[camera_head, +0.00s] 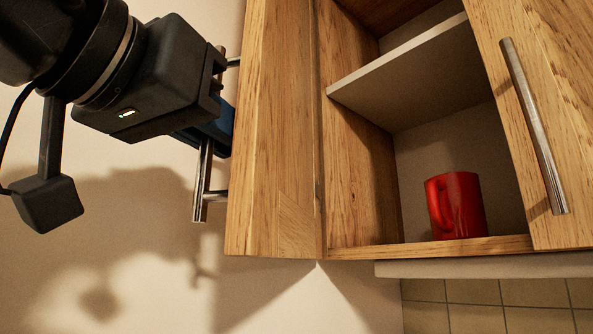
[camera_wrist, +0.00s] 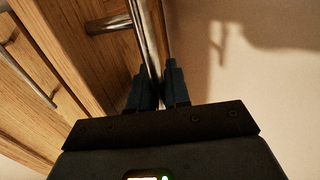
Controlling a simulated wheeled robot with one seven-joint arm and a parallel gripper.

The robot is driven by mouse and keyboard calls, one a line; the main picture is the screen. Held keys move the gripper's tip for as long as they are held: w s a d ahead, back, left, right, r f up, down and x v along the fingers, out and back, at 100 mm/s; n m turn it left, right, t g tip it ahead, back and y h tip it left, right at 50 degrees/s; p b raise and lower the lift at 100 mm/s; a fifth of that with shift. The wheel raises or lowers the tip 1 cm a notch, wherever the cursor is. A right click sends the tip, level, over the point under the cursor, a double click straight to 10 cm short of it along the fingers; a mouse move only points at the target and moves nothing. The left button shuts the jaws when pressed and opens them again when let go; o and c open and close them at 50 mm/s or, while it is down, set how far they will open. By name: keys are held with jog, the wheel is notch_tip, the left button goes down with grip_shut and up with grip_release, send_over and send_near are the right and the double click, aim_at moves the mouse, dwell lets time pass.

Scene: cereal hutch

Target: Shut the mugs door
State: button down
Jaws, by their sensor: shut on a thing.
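The mugs door (camera_head: 275,130) is a wooden cabinet door, standing open at the left of the cupboard in the head view. Its metal bar handle (camera_head: 201,180) is on the door's left side. My gripper (camera_head: 215,125) is shut on this handle about midway along the bar, and its body hides part of it. In the wrist view my gripper's two dark fingers (camera_wrist: 158,88) close around the handle (camera_wrist: 148,40), beside the wooden door (camera_wrist: 75,50). A red mug (camera_head: 456,205) stands upright on the cupboard's bottom board.
A second wooden door (camera_head: 545,110) with a metal bar handle (camera_head: 535,125) is at the right of the opening. A pale shelf (camera_head: 400,75) crosses the cupboard above the mug. Bare wall (camera_head: 120,270) lies left of the open door. Tiles (camera_head: 475,291) show below.

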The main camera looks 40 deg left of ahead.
aim_at(237, 104)
jog(key=shift+y, duration=0.3)
jog(key=d, duration=0.1)
jog(key=w+d, duration=0.1)
jog(key=d, duration=0.1)
jog(key=shift+w+d, duration=0.35)
jog(key=c, duration=1.4)
grip_release()
jog(key=shift+c, duration=0.2)
jog(key=shift+b+v, duration=1.3)
jog(key=shift+v, duration=2.6)
